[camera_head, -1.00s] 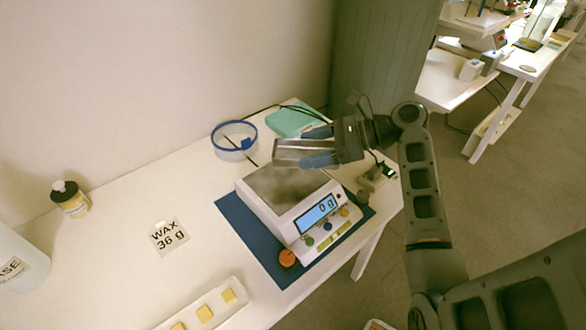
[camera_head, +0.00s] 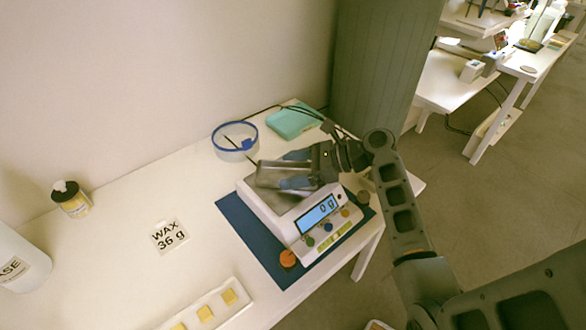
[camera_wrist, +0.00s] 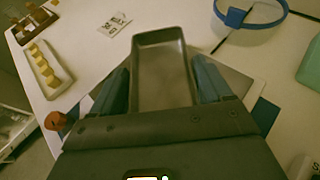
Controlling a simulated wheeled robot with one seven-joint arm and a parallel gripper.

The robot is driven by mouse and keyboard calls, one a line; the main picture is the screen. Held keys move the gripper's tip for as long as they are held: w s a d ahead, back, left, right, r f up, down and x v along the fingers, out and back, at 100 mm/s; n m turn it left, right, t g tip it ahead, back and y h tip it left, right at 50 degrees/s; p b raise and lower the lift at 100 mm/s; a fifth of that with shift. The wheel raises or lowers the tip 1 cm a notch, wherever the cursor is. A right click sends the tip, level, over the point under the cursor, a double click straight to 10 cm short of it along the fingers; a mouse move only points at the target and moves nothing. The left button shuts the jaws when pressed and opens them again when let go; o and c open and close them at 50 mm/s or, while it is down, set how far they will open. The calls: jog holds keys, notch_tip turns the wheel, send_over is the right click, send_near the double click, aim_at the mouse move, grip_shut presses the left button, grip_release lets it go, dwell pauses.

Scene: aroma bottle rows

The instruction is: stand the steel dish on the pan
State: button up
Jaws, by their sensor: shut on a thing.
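The steel dish (camera_head: 283,174) is a grey rectangular tray. It is held level above the scale, and it fills the middle of the wrist view (camera_wrist: 163,72). My gripper (camera_head: 297,169) is shut on the dish, with a blue finger along each side; the fingers also show in the wrist view (camera_wrist: 162,85). The pan (camera_head: 250,190) is the steel plate on top of the white scale (camera_head: 285,222). The dish and my gripper cover most of the pan. I cannot tell whether the dish touches it. The scale display (camera_head: 318,213) reads 0 g.
The scale stands on a blue mat (camera_head: 240,222). A blue-rimmed clear ring (camera_head: 235,140) and a teal box (camera_head: 293,122) are behind it. An orange knob (camera_head: 288,258), a white tray of yellow wax pieces (camera_head: 215,308) and a "WAX 36 g" card (camera_head: 169,236) are nearer.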

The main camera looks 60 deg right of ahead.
jog(key=shift+f, duration=0.1)
jog(key=o, duration=1)
jog(key=shift+s+d+r, duration=0.1)
jog(key=shift+s+r, duration=0.05)
jog(key=shift+r, duration=0.05)
jog(key=v, duration=1.1)
jog(key=shift+s+d+r, duration=0.15)
jog(key=shift+s+r, duration=0.05)
jog(key=shift+s, duration=0.05)
